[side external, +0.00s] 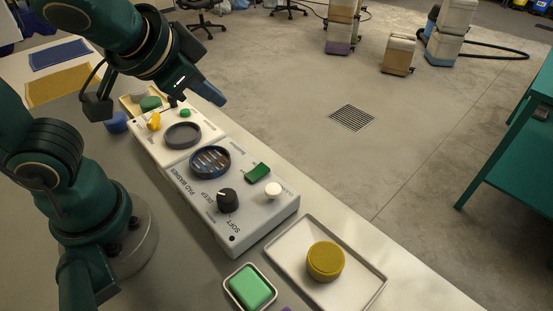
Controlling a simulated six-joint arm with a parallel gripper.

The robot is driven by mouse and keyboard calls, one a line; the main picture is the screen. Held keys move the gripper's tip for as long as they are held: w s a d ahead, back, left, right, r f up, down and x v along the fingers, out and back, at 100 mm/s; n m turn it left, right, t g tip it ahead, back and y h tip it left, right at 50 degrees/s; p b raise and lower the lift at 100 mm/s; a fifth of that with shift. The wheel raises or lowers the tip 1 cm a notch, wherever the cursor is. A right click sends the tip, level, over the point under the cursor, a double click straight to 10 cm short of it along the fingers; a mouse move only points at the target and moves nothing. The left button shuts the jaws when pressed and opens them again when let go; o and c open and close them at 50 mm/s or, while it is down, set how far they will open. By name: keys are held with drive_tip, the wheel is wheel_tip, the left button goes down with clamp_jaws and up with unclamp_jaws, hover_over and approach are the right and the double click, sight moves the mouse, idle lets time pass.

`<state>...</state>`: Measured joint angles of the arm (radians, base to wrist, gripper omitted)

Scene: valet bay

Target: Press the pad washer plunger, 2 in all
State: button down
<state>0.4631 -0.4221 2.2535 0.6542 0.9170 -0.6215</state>
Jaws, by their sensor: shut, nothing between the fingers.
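The pad washer (262,218) is a pale box on the bench, lettered PAD WASHER. It carries a dark ring with a slatted grille (210,162), a black knob (228,199) near the SOFT and DEEP lettering, a green rocker-like part (257,172) and a white round button (273,190). I cannot tell for certain which part is the plunger. My gripper (214,97) is shut and empty, in the air above the far end of the boxes, apart from the washer's controls.
A second pale box with a grey ring (183,135), yellow knob (154,121) and green button (185,112) adjoins the washer. Nearer are a tray (357,295) with a yellow round pad (325,261) and a dish with a green block (250,287). Open floor lies right.

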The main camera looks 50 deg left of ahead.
sight(266, 193)
drive_tip(key=w+d+m+t+h, duration=0.1)
drive_tip(key=d+m+h, duration=0.1)
drive_tip(key=d+m, duration=0.4)
drive_tip(key=d, duration=0.4)
drive_tip(key=shift+d+f+t, duration=0.2)
drive_tip(key=shift+f+t, duration=0.2)
drive_tip(key=shift+f, duration=0.1)
drive_tip(key=shift+f, duration=4.3)
drive_tip(key=shift+f, duration=0.15)
drive_tip(key=shift+f, duration=0.25)
